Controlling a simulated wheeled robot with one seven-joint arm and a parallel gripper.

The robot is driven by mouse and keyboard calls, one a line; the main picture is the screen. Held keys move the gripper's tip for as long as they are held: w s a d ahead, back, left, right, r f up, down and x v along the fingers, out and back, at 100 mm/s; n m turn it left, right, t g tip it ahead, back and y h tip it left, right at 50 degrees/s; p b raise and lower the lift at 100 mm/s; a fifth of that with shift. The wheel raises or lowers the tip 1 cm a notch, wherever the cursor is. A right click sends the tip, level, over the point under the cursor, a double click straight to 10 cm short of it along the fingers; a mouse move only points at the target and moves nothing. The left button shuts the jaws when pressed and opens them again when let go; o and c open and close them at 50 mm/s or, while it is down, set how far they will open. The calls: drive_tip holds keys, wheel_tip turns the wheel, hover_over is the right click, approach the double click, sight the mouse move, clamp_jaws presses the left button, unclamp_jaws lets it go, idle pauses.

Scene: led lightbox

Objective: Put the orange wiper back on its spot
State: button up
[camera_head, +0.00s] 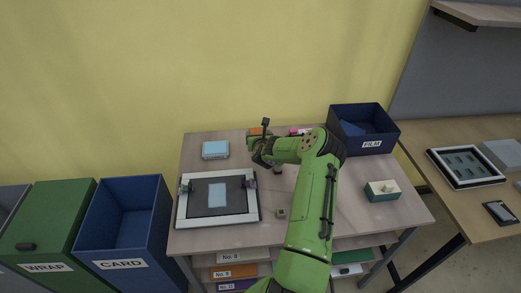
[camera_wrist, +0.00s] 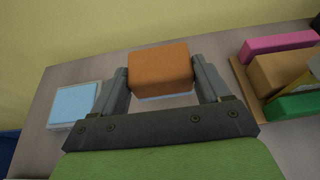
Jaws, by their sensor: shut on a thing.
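The orange wiper (camera_wrist: 160,70) is a small orange block with a pale strip along its lower edge. My gripper (camera_wrist: 163,85) is shut on it, one finger on each side, in the wrist view. In the head view my gripper (camera_head: 262,150) is over the back middle of the table, with a bit of the orange wiper (camera_head: 256,131) showing behind it. I cannot tell whether the wiper touches the table. A tan board (camera_wrist: 241,80) on the right in the wrist view bears pink, brown and green blocks. It is mostly hidden by my arm in the head view.
A clear case with a light blue top (camera_head: 215,149) lies left of my gripper. A black and white frame (camera_head: 218,220) lies at the front left. A blue FILM bin (camera_head: 363,143) stands at the back right. The table's right middle is mostly clear, with a green-and-cream box (camera_head: 382,191).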

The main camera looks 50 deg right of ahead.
wheel_tip(320, 180, down, 6)
drive_tip(key=shift+r+b, duration=0.1)
drive_tip(key=shift+b, duration=0.45)
